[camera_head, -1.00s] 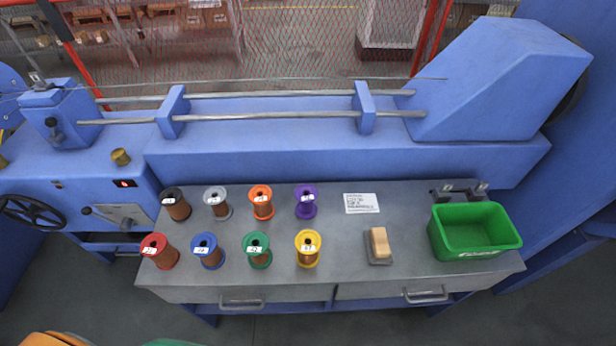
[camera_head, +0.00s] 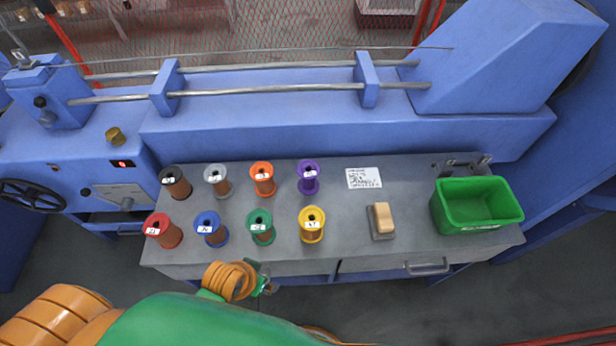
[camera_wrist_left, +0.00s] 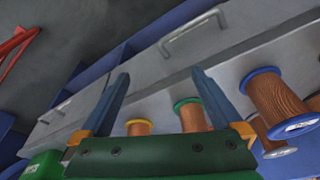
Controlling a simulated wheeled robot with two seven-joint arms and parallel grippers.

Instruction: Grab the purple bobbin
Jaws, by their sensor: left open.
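The purple bobbin (camera_head: 308,177) stands upright in the back row of the grey bench, at the right end of that row, with a white label on top. The yellow bobbin (camera_head: 312,225) stands in front of it. My left gripper (camera_head: 268,288) is at the bench's front edge, below the green bobbin (camera_head: 261,227) in the head view and apart from all bobbins. In the left wrist view its jaws (camera_wrist_left: 161,78) are open and empty, with the drawer front beyond them. I cannot make out the purple bobbin in the wrist view. My right gripper is not in view.
Black (camera_head: 175,182), grey (camera_head: 218,181), orange (camera_head: 262,179), red (camera_head: 163,231) and blue (camera_head: 211,229) bobbins stand close together. A brush-like block (camera_head: 381,220) and a green bin (camera_head: 477,205) stand to the right. The blue machine (camera_head: 340,130) rises behind the bench.

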